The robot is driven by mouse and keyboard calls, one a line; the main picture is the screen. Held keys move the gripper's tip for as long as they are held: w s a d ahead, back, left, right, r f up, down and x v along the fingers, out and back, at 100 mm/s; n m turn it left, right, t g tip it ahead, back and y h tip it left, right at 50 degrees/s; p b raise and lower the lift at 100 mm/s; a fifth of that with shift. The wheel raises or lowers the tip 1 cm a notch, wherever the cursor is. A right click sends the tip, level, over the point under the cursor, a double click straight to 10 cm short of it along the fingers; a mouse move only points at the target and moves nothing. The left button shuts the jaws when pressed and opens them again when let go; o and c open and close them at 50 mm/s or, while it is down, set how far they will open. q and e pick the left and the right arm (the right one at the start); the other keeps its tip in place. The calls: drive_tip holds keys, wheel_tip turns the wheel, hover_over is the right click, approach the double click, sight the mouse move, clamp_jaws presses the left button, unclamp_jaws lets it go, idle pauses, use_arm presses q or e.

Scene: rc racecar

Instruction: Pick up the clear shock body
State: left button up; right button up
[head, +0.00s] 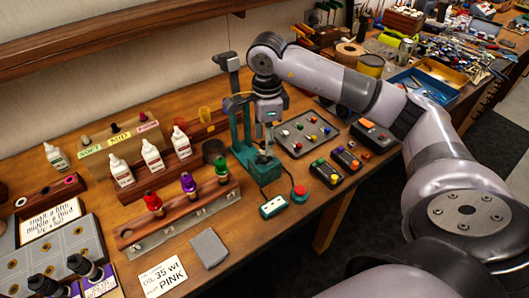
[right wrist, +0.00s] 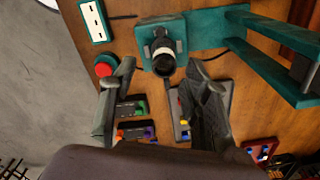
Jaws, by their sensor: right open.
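My right gripper (head: 267,122) hangs at the teal press on the bench. It also shows in the right wrist view (right wrist: 165,85), with its two dark fingers wide apart and nothing between them. Just beyond the fingertips, a dark-capped upright cylinder (right wrist: 163,64) with a pale, clear-looking part stands on the teal press base (right wrist: 147,38). It may be the clear shock body, but I cannot tell for sure. In the head view the gripper and press largely hide it. My left gripper is out of view.
The press frame (right wrist: 265,65) rises close beside the gripper. A red button (head: 299,194), a small teal-edged box (head: 273,207) and a tray of coloured caps (head: 306,133) are nearby. White bottles (head: 153,158) and a rack with coloured-cap bottles stand left. Dark-topped shocks (head: 84,267) stand front left.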

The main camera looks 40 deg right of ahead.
sight(264, 150)
drive_tip(key=f, duration=0.1)
drive_tip(key=f+p, duration=0.2)
drive_tip(key=shift+w+a+f, duration=0.15)
drive_tip(key=shift+w+f, duration=0.1)
drive_tip(key=shift+f, duration=0.7)
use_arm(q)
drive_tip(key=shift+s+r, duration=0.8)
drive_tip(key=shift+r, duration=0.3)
use_arm(e)
drive_tip(key=shift+c, duration=0.4)
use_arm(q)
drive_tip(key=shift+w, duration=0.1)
use_arm(e)
drive_tip(key=c, duration=0.9)
